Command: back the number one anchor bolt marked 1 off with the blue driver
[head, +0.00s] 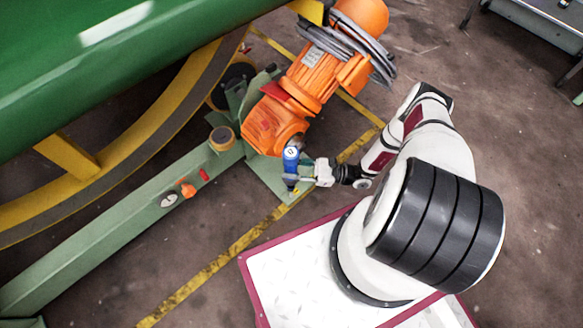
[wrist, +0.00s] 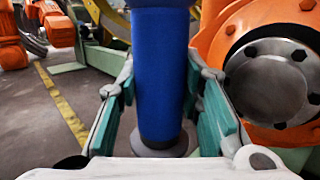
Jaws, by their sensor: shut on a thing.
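The blue driver (head: 291,159) stands upright in my gripper (head: 302,178), beside the orange motor's lower end. In the wrist view the driver's blue body (wrist: 158,75) fills the middle, between the teal finger pads of my gripper (wrist: 165,110). A grey round collar (wrist: 160,150) shows at the lower end of the blue body. The driver's lower end comes down over the green base plate (head: 268,182) near its corner. The anchor bolt marked 1 cannot be made out, and I cannot tell whether the driver is seated on it.
The orange motor (head: 275,127) stands close behind the driver, and its bolted round face (wrist: 272,80) is close at right in the wrist view. A green beam (head: 120,210) runs to the lower left. Yellow floor lines (head: 215,270) cross the open floor. A grey cart stands at the upper right.

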